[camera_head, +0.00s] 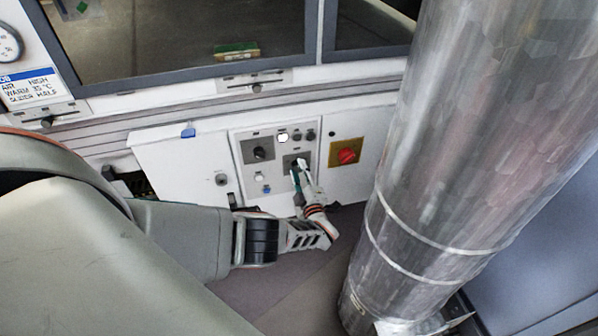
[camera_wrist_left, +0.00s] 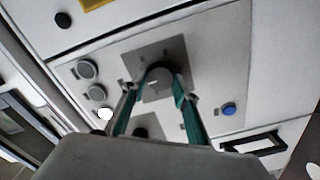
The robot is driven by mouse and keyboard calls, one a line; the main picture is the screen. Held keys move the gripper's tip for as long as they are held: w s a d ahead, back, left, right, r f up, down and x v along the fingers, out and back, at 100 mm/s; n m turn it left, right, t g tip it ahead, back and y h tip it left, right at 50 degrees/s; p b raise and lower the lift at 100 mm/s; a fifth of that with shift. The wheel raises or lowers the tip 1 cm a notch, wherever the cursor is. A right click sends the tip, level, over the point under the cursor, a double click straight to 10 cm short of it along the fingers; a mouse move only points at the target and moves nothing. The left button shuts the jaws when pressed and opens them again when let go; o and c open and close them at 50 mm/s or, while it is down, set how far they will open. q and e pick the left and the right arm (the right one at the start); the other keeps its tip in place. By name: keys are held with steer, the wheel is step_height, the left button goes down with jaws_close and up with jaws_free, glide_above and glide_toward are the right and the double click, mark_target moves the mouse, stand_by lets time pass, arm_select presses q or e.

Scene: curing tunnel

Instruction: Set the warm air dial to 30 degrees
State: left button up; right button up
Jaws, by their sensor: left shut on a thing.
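On the white control panel (camera_head: 239,135) are two dark round dials on grey plates. The left dial (camera_head: 260,153) is free. The other dial is mostly hidden by my left gripper (camera_head: 299,173) in the head view. In the left wrist view this dial (camera_wrist_left: 162,76) sits between the two green-padded fingers of my left gripper (camera_wrist_left: 158,97), which is shut on it. I cannot read the dial's scale or labels, so its setting and which dial is warm air do not show. My right gripper is not in view.
A red rotary switch (camera_head: 346,152) on a yellow plate is right of the dials. A blue button (camera_wrist_left: 228,109) and a lit white button (camera_wrist_left: 105,114) are near the gripper. A large metal duct (camera_head: 440,150) stands at right.

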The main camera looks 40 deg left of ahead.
mark_target(298, 168)
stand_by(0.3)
arm_select(q)
steer(key=o, duration=1.1)
steer(key=shift+d, duration=0.1)
steer(key=shift+s+d+f, duration=0.2)
steer(key=shift+s+d, duration=0.2)
steer(key=shift+d, duration=0.1)
steer(key=shift+s+d+r, duration=0.2)
steer(key=shift+s+d, duration=0.4)
steer(key=shift+s, duration=0.05)
steer(key=v, duration=0.8)
steer(key=shift+s+d, duration=0.25)
steer(key=shift+d, duration=0.1)
